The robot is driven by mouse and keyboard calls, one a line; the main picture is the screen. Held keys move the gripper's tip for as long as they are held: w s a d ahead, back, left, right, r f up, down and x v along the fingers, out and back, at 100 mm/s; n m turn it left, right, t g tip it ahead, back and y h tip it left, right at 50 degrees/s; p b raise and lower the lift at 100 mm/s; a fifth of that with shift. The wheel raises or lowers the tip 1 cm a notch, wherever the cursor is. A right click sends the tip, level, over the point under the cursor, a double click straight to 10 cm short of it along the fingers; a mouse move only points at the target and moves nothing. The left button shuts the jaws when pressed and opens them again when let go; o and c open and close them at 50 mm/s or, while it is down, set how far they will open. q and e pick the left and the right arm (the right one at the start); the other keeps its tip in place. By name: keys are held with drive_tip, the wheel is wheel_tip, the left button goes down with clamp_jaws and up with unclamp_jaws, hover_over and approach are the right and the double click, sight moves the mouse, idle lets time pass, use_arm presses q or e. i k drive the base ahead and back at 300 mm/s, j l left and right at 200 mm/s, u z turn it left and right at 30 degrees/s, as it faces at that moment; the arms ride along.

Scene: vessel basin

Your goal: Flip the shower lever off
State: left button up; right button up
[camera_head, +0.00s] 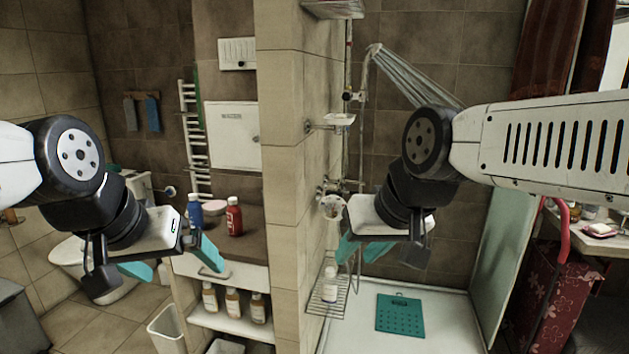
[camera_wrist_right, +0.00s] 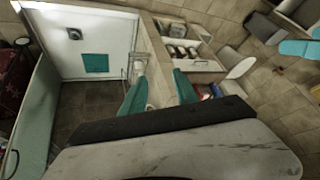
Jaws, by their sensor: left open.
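The shower mixer (camera_head: 328,189) with its metal lever is on the tiled partition wall, left of my right gripper in the head view. The lever's exact position is too small to tell. Above it, the shower head (camera_head: 374,50) sprays streaks of water down to the right. My right gripper (camera_head: 360,250) is in front of the shower area, its teal fingers apart and empty; they also show apart in the right wrist view (camera_wrist_right: 160,92). My left gripper (camera_head: 178,268) is open and empty in front of the vanity shelf, away from the mixer.
The partition wall (camera_head: 280,160) stands between my grippers. A soap dish (camera_head: 340,119) and a wire rack (camera_head: 326,303) with a white bottle (camera_head: 330,283) jut from it. A teal mat (camera_head: 400,315) lies on the shower tray. A glass panel (camera_head: 508,255) stands at right.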

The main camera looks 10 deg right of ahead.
sight(342, 180)
drive_tip(key=i+l, duration=0.9)
drive_tip(key=l, duration=0.2)
